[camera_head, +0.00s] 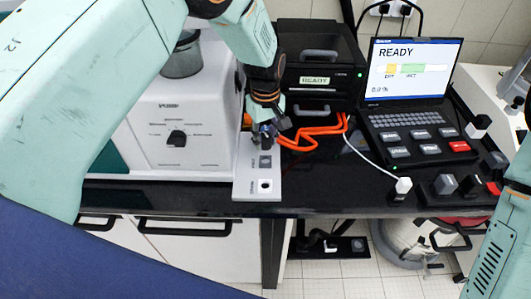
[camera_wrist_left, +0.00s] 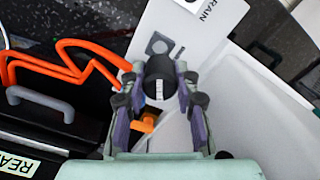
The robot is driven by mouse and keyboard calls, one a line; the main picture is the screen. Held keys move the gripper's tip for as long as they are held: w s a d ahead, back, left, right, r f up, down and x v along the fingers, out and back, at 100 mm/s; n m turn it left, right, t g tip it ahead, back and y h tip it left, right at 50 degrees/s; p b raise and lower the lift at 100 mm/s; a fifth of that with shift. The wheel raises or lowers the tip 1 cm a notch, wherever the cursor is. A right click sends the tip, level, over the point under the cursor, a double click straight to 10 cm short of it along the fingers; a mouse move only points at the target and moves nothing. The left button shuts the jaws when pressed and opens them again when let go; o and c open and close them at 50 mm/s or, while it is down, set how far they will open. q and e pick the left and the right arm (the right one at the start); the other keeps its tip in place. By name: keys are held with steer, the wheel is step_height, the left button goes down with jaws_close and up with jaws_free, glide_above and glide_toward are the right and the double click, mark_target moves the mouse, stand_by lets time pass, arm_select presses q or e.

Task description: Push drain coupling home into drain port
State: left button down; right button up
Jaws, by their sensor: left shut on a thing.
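My left gripper (camera_head: 267,128) is shut on a dark round coupling (camera_wrist_left: 160,72) with a white mark on its side. It stands over the far part of the narrow light-grey port plate (camera_head: 243,172). In the left wrist view the coupling sits between the two fingers (camera_wrist_left: 160,88). A small orange part shows behind it. Its far end is hidden, so I cannot tell whether it is seated in anything. A white square drain port (camera_head: 265,186) with a dark hole is at the plate's near end, beside its lettering. My right gripper is not in view.
A grey square fitting (camera_head: 265,161) lies between gripper and drain port. Orange tubing (camera_head: 312,132) loops right of the gripper. The white machine (camera_head: 180,110) stands left, a black unit (camera_head: 318,60) behind. A laptop (camera_head: 412,75) reading READY and several small blocks are at right.

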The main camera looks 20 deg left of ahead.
mark_target(265, 134)
arm_select(q)
steer(key=shift+r, duration=0.15)
steer(key=shift+r+p, duration=1.2)
steer(key=shift+r, duration=0.3)
steer(key=shift+f, duration=0.1)
